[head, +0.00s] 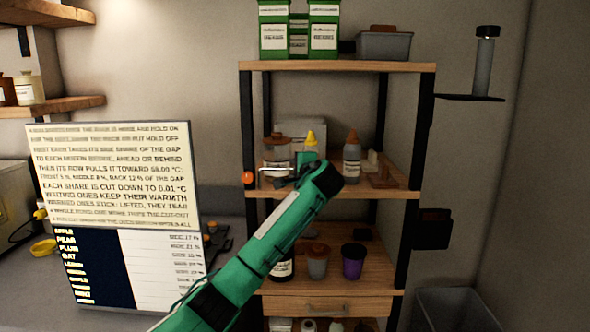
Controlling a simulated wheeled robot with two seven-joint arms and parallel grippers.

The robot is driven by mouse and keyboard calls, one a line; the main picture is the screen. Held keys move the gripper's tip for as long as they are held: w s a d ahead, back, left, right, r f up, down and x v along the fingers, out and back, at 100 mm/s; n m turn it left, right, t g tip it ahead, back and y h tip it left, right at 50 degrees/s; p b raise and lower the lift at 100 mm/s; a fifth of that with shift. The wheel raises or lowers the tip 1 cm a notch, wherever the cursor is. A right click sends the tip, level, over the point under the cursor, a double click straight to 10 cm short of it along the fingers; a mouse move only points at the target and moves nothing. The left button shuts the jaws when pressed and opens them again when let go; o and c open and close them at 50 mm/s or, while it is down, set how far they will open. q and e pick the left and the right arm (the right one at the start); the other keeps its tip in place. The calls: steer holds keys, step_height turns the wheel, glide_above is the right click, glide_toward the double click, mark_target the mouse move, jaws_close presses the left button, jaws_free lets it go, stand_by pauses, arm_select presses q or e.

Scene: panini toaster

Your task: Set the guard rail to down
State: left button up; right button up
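I cannot make out a guard rail for certain. A small orange piece (248,178) sits on the left post of the wooden shelf unit, at the height of the middle shelf. My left arm, green with dark joints, reaches up from the bottom across the front of the shelf unit. My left gripper (287,178) is at the left part of the middle shelf's front, just right of the orange piece. It is small and partly hidden by my wrist, so its fingers cannot be told open or shut. My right gripper is not in view.
The middle shelf (405,194) holds a jar (276,150), a yellow-topped bottle (311,140) and a grey bottle (352,160). Green boxes (274,30) stand on top. A large text board (115,180) stands at left. A grey bin (455,310) is at lower right.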

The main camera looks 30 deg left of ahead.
arm_select(q)
jaws_close()
